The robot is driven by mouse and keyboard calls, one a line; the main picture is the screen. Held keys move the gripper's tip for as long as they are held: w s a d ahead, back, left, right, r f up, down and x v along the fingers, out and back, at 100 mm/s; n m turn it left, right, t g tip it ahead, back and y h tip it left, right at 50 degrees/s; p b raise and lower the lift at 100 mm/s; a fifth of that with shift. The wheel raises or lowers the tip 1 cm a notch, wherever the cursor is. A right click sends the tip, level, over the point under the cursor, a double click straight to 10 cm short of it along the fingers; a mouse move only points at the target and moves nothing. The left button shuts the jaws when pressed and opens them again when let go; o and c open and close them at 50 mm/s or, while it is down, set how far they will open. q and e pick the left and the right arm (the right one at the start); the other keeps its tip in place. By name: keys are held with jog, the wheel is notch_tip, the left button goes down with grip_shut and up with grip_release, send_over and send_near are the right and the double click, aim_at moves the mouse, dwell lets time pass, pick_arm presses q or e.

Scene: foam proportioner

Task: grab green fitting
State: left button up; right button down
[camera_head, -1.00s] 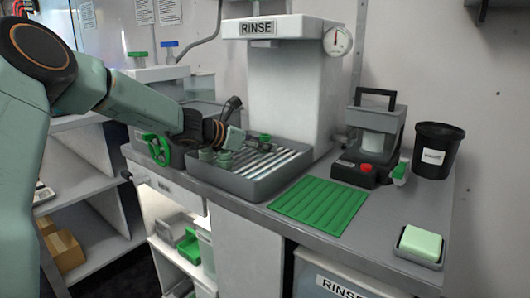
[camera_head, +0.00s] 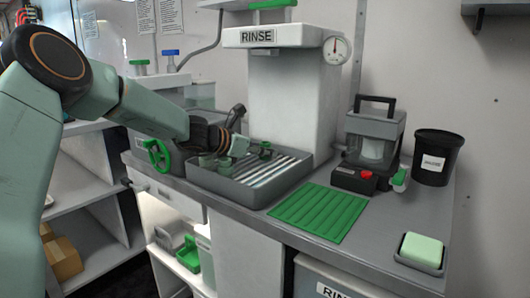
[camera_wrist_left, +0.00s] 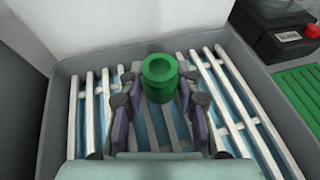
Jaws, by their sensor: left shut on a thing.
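A green fitting (camera_wrist_left: 160,78), ring-shaped at its top, sits between the two fingers of my left gripper (camera_wrist_left: 160,105) in the left wrist view. The fingers are shut on it, over the slatted rack. In the head view my left gripper (camera_head: 256,151) is over the grey drain tray (camera_head: 262,193), with a green fitting (camera_head: 266,147) at its fingertips. Other green fittings (camera_head: 208,161) stand on the tray's left part, close below the gripper. Whether the held fitting touches the slats is hard to tell. My right gripper is not in view.
The white rinse column (camera_head: 292,95) stands behind the tray. A green ribbed mat (camera_head: 318,212) lies to its right. Further right are a machine with a red button (camera_head: 367,174), a black bin (camera_head: 436,157) and a soap dish (camera_head: 420,251). A green handwheel (camera_head: 158,154) is at left.

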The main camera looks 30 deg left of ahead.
aim_at(264, 143)
pick_arm(q)
jog(key=shift+c, duration=0.8)
notch_tip(264, 143, up, 10)
jog(key=p, duration=0.6)
jog(key=shift+f, duration=0.1)
